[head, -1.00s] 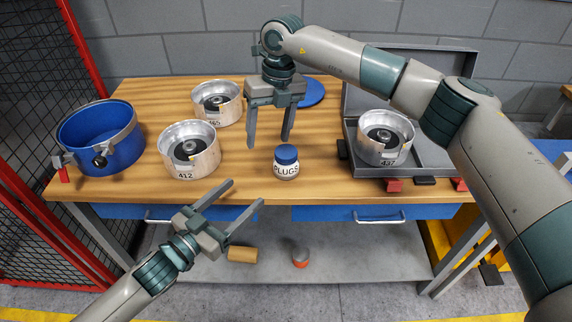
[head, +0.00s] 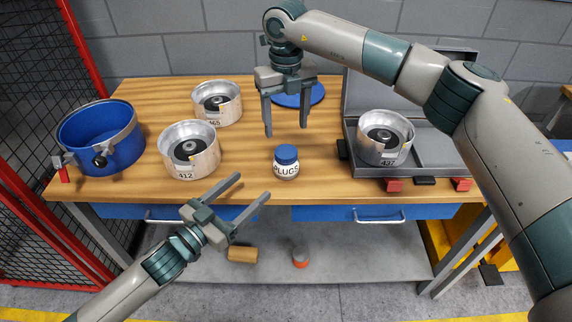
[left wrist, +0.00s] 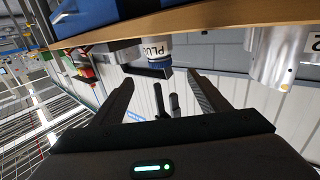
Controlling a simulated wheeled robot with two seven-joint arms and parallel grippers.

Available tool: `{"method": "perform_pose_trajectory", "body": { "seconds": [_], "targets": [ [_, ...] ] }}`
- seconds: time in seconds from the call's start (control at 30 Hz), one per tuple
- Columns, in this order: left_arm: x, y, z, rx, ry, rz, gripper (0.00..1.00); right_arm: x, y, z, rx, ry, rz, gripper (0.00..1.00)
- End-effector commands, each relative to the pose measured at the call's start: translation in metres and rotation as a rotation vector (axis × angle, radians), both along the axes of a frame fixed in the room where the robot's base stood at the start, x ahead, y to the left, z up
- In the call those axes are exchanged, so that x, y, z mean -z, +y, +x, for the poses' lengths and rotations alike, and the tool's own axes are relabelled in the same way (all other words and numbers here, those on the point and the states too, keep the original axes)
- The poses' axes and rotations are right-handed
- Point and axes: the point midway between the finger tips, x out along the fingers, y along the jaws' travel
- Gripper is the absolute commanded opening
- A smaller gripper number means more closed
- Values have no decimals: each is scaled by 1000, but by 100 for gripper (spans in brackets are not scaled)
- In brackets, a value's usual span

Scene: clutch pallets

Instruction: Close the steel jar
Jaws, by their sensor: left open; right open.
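Several open silvery cylinders stand on the bench: 412 (head: 190,163) at left front, 465 (head: 217,110) behind it, and 437 (head: 386,152) in the grey case at right. Dark round parts show inside them. A flat blue disc (head: 316,94), like a lid, lies at the back, partly hidden by my right gripper. A small jar labelled PLUGS (head: 286,170) with a blue lid on stands mid-bench; it also shows in the left wrist view (left wrist: 158,44). My right gripper (head: 286,131) is open and empty before the disc. My left gripper (head: 253,186) is open and empty at the front edge.
An open blue pot (head: 125,160) with a clamp stands at the bench's left end. The open grey case (head: 435,158) fills the right. Two blue drawers (head: 345,214) are under the front edge. The lower shelf (head: 340,265) holds a brown cylinder (head: 242,255) and a grey-red piece (head: 300,258).

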Motion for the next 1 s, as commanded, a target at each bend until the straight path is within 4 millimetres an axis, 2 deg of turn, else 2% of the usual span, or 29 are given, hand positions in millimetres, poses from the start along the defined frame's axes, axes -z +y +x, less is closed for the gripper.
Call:
{"method": "perform_pose_trajectory", "body": {
  "seconds": [0.7, 1.0],
  "targets": [
    [-1, -72, 90, 0, -2, 0, 69, 0, 0, 0, 0, 0, 0, 62],
    [-1, -92, 115, 0, -1, 0, 69, 0, 0, 0, 0, 0, 0, 62]
  ]
}}
